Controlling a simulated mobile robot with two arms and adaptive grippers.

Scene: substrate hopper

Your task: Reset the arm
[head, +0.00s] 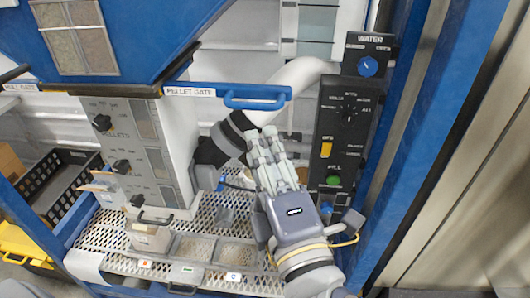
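My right arm comes in from the bottom right. Its gripper (262,134) points up and away, with two pale grey fingers close together. I cannot tell whether they are fully shut. No object shows between the fingers. The gripper is in front of the perforated metal deck and left of the black control panel (326,180), apparently apart from both. My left gripper is not in view.
A white pipe (292,77) with a dark collar is just beyond the fingertips. The blue pellet gate handle (257,103) is above left. A blue post (430,130) bounds the right side.

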